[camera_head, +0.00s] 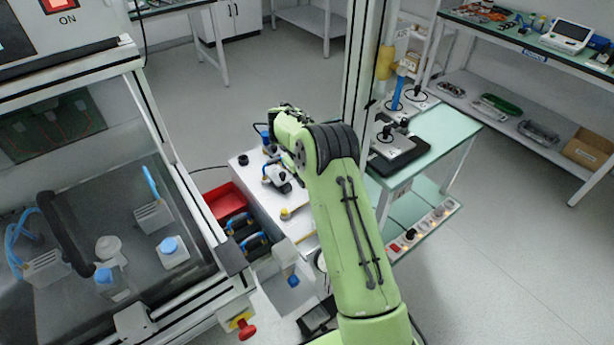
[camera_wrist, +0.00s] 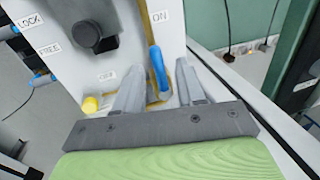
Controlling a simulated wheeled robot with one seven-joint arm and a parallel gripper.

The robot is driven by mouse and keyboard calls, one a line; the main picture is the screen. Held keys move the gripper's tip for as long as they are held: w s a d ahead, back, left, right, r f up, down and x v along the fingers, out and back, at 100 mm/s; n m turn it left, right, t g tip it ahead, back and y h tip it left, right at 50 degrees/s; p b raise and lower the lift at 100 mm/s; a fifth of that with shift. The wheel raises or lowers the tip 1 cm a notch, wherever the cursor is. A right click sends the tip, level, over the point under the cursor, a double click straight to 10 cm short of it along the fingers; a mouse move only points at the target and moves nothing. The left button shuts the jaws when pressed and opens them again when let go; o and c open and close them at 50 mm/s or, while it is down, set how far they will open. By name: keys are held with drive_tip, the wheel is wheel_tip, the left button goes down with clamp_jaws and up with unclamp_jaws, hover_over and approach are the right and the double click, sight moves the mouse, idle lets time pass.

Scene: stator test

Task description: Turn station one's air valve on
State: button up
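In the wrist view, a blue lever handle (camera_wrist: 158,72) stands on a white panel (camera_wrist: 62,62) beside a yellow line. Its far end points toward the ON label (camera_wrist: 159,16); the OFF label (camera_wrist: 106,76) is to its left. My gripper (camera_wrist: 161,75) is open, with one grey finger on each side of the lever. Gaps show between the fingers and the lever; I cannot tell how deep the lever sits between them. In the head view, my arm reaches over the white bench unit (camera_head: 300,228) and hides part of it.
A yellow knob (camera_wrist: 90,104) and a dark knob (camera_wrist: 98,36) near the LOCK and FREE labels lie left of the lever. In the head view, a red bin (camera_head: 224,199) and a glazed enclosure stand left, a green-topped cart (camera_head: 445,125) right. Open floor lies at right.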

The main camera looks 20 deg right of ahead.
drive_tip(key=a+r+p, duration=0.3)
drive_tip(key=r+p, duration=0.1)
drive_tip(key=r, duration=1.1)
drive_tip(key=shift+s+r+p, duration=0.25)
drive_tip(key=shift+s+p, duration=0.05)
drive_tip(key=shift+p, duration=0.05)
drive_tip(key=s+a+r+n+t+p, duration=0.1)
drive_tip(key=s+a+r+n, duration=0.1)
drive_tip(key=s+r+n, duration=0.6)
drive_tip(key=s+a+r+n+t+p, duration=0.2)
drive_tip(key=s+r+n, duration=0.4)
drive_tip(key=r+n, duration=0.3)
drive_tip(key=s+a+n+t+y+p, duration=0.1)
drive_tip(key=s+a+n, duration=0.1)
drive_tip(key=s+n, duration=0.6)
drive_tip(key=s+a+n+t+y+p, duration=0.1)
drive_tip(key=s+a+n, duration=0.2)
drive_tip(key=s+n, duration=0.6)
drive_tip(key=s, duration=0.3)
drive_tip(key=shift+s+a+f, duration=0.2)
drive_tip(key=shift+a+f, duration=0.1)
drive_tip(key=shift+a, duration=0.05)
